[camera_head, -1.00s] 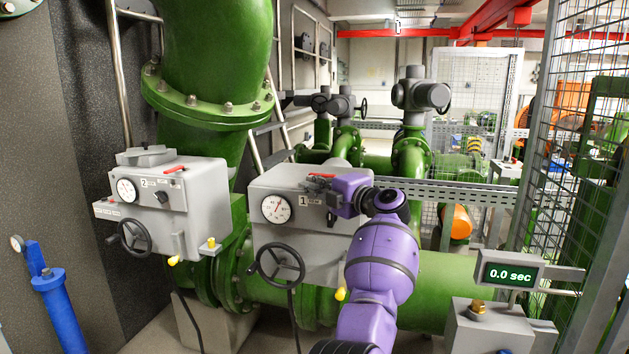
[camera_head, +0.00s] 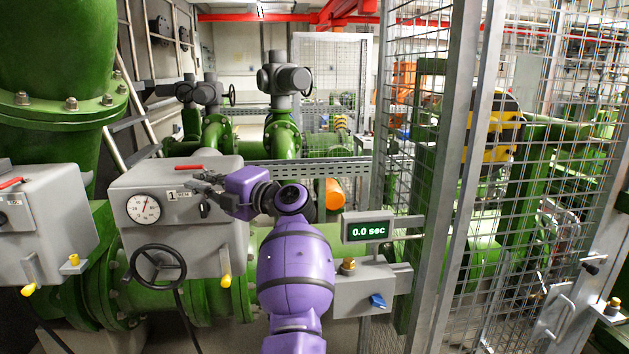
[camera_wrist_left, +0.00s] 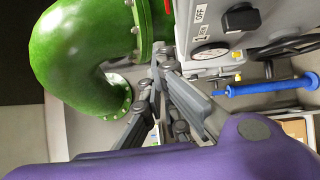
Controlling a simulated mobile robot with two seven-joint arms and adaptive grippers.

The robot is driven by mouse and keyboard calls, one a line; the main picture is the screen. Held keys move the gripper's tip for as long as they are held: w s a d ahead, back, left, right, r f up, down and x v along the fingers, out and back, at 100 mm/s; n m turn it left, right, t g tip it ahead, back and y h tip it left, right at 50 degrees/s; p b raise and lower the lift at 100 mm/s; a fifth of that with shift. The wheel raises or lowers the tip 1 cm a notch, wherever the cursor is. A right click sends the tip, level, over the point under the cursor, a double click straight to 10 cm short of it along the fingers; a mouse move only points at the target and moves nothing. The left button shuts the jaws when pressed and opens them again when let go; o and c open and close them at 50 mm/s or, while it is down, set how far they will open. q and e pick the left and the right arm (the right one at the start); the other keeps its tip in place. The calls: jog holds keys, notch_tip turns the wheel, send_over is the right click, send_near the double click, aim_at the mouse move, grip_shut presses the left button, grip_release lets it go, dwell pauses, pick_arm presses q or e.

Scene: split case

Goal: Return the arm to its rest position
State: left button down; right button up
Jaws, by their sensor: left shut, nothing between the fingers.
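My purple left arm (camera_head: 295,262) rises from the bottom middle of the head view and bends left at the wrist. Its dark left gripper (camera_head: 203,183) is shut and empty. In the picture it overlaps the upper front of the grey valve box marked 1 (camera_head: 180,232); I cannot tell whether it touches. The left wrist view also shows the left gripper (camera_wrist_left: 160,72), with its fingers together and nothing between them. My right gripper is in neither view.
Box 1 carries a gauge (camera_head: 143,208) and a black handwheel (camera_head: 157,265). Another grey box (camera_head: 45,235) stands left. A timer reading 0.0 sec (camera_head: 367,230) is right of my arm, with a mesh fence (camera_head: 520,215) beyond. A blue cylinder (camera_wrist_left: 270,88) shows in the wrist view.

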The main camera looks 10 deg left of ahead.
pick_arm(q)
jog(key=d+r+m+t+y, duration=0.1)
jog(key=d+r+m+t, duration=0.5)
jog(key=r+t, duration=0.45)
jog(key=s+d+f+m+t+h, duration=0.1)
jog(key=s+d+f+m+h, duration=0.15)
jog(key=f+m+h, duration=0.5)
jog(key=s+d+f+m+t+h+p, duration=0.15)
jog(key=d+f+m+h, duration=0.3)
jog(key=f+m, duration=0.6)
jog(key=s+d+f+m+h, duration=0.25)
jog(key=f+m+h, duration=0.35)
jog(key=f, duration=0.7)
jog(key=s+a+f+m+g+h, duration=0.15)
jog(key=s+f+g, duration=0.45)
jog(key=s+f, duration=1.2)
jog(key=s+f+g, duration=0.1)
jog(key=s+f, duration=0.4)
jog(key=s, duration=0.4)
jog(key=s+a+f+g, duration=0.1)
jog(key=s+f+g, duration=0.1)
jog(key=s+f, duration=0.4)
jog(key=s+a+f+g, duration=0.1)
jog(key=s+f, duration=0.4)
jog(key=s, duration=0.7)
jog(key=shift+f+m+g+y+p, duration=0.25)
jog(key=shift+m+g+y+p, duration=0.2)
jog(key=shift+g, duration=0.25)
